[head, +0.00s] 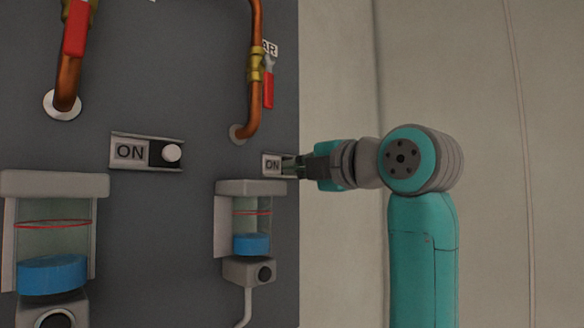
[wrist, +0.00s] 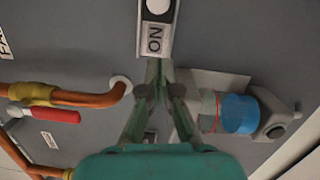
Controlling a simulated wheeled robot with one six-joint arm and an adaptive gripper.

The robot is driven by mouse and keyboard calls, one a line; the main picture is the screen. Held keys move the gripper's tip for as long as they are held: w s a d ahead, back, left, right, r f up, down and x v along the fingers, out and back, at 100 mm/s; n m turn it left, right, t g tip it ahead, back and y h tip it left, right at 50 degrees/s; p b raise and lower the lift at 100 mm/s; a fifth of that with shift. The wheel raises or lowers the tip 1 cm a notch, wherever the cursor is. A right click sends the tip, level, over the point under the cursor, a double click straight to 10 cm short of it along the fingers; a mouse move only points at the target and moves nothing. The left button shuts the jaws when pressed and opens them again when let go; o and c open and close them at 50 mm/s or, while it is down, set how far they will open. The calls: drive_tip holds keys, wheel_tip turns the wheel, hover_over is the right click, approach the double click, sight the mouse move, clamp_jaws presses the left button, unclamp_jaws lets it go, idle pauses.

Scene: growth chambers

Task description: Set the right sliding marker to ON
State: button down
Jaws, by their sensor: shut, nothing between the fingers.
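The right sliding marker is a small pale plate (head: 271,165) on the dark panel, with ON lettering showing at its left. My gripper (head: 290,167) hides its right part in the head view. In the wrist view the marker's ON face (wrist: 155,40) is bare, and its black slider with a white knob (wrist: 158,6) sits at the far end, cut by the top edge. My gripper (wrist: 159,66) is shut and empty, its tips beside the ON end of the plate. I cannot tell whether they touch it.
A left marker (head: 130,152) also shows ON, with its white knob at the right. A copper pipe (head: 256,100) with a red-handled valve (head: 268,88) is above the right marker. A blue-based chamber (head: 251,243) is just below. The panel ends right of the marker.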

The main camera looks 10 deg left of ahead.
drive_tip(key=v, duration=0.7)
drive_tip(key=shift+s, duration=0.35)
drive_tip(key=shift+f, duration=0.1)
